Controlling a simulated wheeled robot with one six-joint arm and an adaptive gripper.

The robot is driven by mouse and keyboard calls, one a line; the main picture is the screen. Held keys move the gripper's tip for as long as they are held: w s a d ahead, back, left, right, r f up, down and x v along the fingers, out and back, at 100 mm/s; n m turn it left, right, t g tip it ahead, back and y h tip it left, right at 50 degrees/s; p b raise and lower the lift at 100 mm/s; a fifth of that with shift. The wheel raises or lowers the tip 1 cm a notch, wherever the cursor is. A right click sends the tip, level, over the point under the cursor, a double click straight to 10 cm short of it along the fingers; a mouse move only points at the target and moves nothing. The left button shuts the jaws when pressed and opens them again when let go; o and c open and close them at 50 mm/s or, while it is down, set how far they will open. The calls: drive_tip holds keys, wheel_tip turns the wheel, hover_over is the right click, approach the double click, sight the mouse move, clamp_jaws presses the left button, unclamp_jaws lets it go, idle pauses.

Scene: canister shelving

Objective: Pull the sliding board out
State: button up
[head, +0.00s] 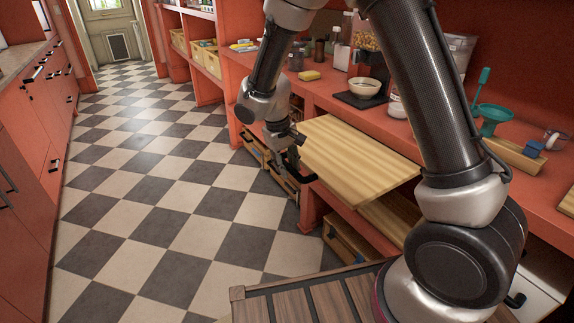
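The sliding board (352,160) is a pale, striped wooden panel. It sticks out from the red counter on the right, level and just below the counter top. A short dark handle (308,178) shows at its front left edge. My gripper (294,182) points down beside that edge, at the handle. The fingers are small and dark here, and I cannot tell whether they are closed around the handle or only next to it. My arm hides part of the board's right side and the counter behind it.
The red counter (420,152) holds a bowl (364,87) on a dark base, a yellow sponge (309,75) and a green scale (493,115). Wooden crates (347,240) sit on the shelf below. The checkered floor (170,190) is clear to the left.

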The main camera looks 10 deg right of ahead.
wheel_tip(320, 180, up, 12)
drive_tip(key=a, duration=0.2)
drive_tip(key=shift+s+f, duration=0.2)
drive_tip(key=shift+s, duration=0.2)
drive_tip(key=shift+a, duration=0.1)
drive_tip(key=s+d+r+m+t, duration=0.1)
drive_tip(key=s+d+r, duration=0.3)
drive_tip(key=s+d, duration=0.4)
drive_tip(key=s+d+r+m+t+y, duration=0.1)
drive_tip(key=s+d+r, duration=0.3)
drive_tip(key=s+d, duration=0.3)
drive_tip(key=s+d+r+m+t+y, duration=0.1)
drive_tip(key=s+d+r+m, duration=0.1)
drive_tip(key=s+d+r, duration=0.3)
drive_tip(key=s+d, duration=0.3)
drive_tip(key=s, duration=0.2)
drive_tip(key=shift+s+d+t, duration=0.15)
drive_tip(key=shift+d+t, duration=0.15)
drive_tip(key=shift+d, duration=0.05)
idle(0.3)
